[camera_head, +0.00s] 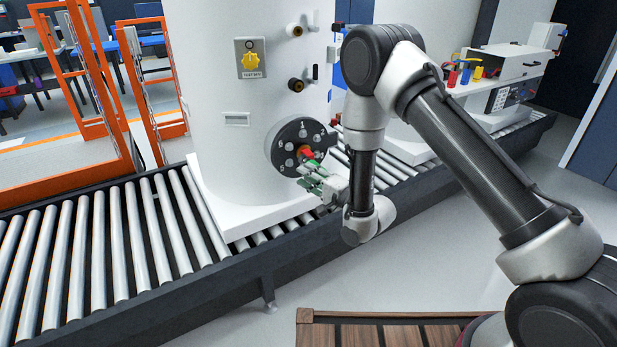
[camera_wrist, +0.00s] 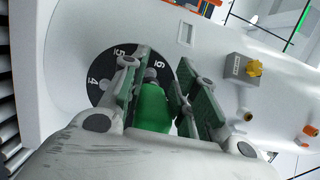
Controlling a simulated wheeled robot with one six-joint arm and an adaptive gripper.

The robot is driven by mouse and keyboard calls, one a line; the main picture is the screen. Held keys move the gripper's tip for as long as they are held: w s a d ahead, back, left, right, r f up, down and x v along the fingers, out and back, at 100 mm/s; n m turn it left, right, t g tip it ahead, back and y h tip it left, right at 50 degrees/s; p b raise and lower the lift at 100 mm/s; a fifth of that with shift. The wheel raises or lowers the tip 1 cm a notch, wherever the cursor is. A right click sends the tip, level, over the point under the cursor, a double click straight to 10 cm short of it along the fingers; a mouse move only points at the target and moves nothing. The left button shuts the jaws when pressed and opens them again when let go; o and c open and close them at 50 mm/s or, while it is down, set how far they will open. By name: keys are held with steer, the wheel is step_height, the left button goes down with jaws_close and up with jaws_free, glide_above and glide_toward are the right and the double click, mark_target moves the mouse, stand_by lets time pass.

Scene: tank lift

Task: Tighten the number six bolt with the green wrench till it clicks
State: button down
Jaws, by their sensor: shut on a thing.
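The white tank (camera_head: 225,100) carries a round black flange (camera_head: 284,146) with numbered bolts. The numbers 1 and 5 can be read in the head view. In the wrist view the flange (camera_wrist: 101,76) shows 4, 5 and 6, with the 6 just beyond my fingertips. My gripper (camera_head: 318,180) is in front of the lower right of the flange. In the wrist view my gripper (camera_wrist: 157,70) is shut on the green wrench (camera_wrist: 152,108), pointing toward the flange near the 6. The wrench's far end and the number six bolt are hidden, so contact cannot be told.
A yellow knob (camera_head: 250,61) and short pipe stubs (camera_head: 296,85) stick out of the tank above. The roller conveyor (camera_head: 100,245) runs under the tank. The grey floor (camera_head: 430,270) in front is clear.

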mark_target(301, 156)
steer(key=shift+w+a, duration=0.55)
steer(key=shift+w, duration=0.25)
steer(key=shift+w+a, duration=0.5)
steer(key=shift+w, duration=0.3)
steer(key=shift+w+a, duration=0.55)
steer(key=shift+w, duration=0.25)
steer(key=shift+w, duration=0.1)
steer(key=w+m+t, duration=0.1)
steer(key=m, duration=0.3)
steer(key=w+r+m+t, duration=0.1)
steer(key=m, duration=0.3)
steer(key=w+r+m+t, duration=0.1)
steer(key=m, duration=0.3)
steer(key=shift+w+a+r, duration=0.15)
steer(key=shift+w+r, duration=0.1)
steer(key=shift+w, duration=0.05)
steer(key=m, duration=0.1)
steer(key=m+t, duration=0.1)
steer(key=m, duration=0.1)
steer(key=r+m+h, duration=0.1)
steer(key=m, duration=0.1)
steer(key=shift+w+d, duration=0.25)
steer(key=shift+d, duration=0.1)
steer(key=shift+s, duration=0.1)
